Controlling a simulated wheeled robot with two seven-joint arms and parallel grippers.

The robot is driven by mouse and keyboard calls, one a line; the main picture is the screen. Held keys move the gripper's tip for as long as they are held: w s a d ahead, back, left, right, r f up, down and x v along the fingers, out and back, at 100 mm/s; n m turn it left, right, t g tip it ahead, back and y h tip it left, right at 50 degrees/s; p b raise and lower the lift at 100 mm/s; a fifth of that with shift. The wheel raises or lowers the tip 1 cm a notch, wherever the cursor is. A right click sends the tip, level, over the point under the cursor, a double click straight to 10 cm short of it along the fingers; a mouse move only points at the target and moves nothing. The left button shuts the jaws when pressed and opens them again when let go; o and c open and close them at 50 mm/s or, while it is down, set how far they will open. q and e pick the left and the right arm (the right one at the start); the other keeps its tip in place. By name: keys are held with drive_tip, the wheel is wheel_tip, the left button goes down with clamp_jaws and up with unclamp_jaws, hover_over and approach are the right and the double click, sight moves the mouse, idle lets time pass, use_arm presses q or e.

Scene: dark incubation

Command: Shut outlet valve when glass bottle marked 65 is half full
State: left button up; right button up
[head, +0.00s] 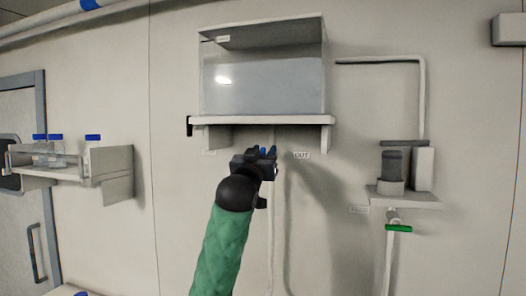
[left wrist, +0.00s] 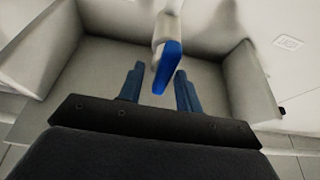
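The outlet valve shows in the left wrist view as a blue handle (left wrist: 167,66) on a pale pipe fitting. Blue-capped glass bottles (head: 56,150) stand on a wall rack at left; no 65 mark is readable. My right gripper is out of view.
A clear tank (head: 264,88) of liquid sits on a white wall shelf (head: 262,120) above my gripper. At right, a small shelf (head: 405,197) holds a dark-topped device (head: 392,165), with a green valve handle (head: 398,228) below. A thin pipe (head: 270,240) runs down the wall.

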use_arm(q)
clamp_jaws()
